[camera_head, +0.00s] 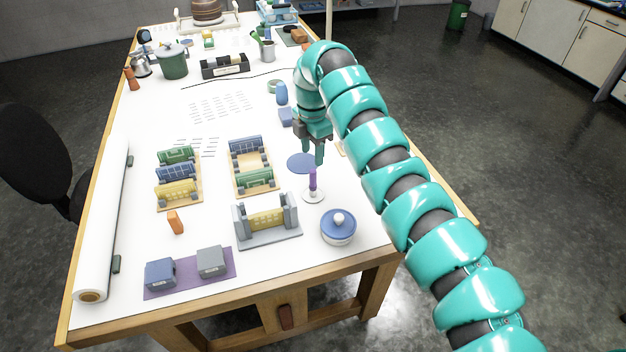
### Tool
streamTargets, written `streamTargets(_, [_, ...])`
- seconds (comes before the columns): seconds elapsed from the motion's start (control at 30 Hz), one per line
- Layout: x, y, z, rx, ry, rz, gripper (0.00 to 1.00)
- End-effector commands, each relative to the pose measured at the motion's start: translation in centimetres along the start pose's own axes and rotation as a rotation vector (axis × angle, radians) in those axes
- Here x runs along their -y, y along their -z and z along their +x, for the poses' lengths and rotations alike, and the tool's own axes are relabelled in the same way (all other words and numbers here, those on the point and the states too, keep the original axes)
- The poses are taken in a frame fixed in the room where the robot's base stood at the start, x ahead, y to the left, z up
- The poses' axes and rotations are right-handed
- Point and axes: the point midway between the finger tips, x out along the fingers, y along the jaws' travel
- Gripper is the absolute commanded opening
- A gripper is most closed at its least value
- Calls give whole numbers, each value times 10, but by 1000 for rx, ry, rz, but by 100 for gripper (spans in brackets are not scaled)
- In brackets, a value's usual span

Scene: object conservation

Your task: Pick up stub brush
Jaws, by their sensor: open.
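My gripper (312,157) hangs over the right middle of the white table, fingers pointing down, open and empty. Just below its fingertips, a short purple upright piece (313,180) stands on a small round white base (314,197). This may be the stub brush, but its bristles cannot be made out. The fingertips look close above its top; whether they touch it cannot be told. A flat blue disc (296,162) lies on the table behind the fingers and is partly covered by them.
A blue round lidded pot (338,230) and a grey rack (266,234) stand close in front. Trays with coloured blocks (253,182) are to the left. A paper roll (104,220) lies along the left edge. Pots and boxes crowd the table's far end.

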Motion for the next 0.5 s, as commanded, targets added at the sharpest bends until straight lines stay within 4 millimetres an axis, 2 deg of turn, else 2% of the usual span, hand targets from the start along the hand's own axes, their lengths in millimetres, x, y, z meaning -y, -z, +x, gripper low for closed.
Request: streamTargets(0.5, [0, 0, 58, -1, 0, 1, 47])
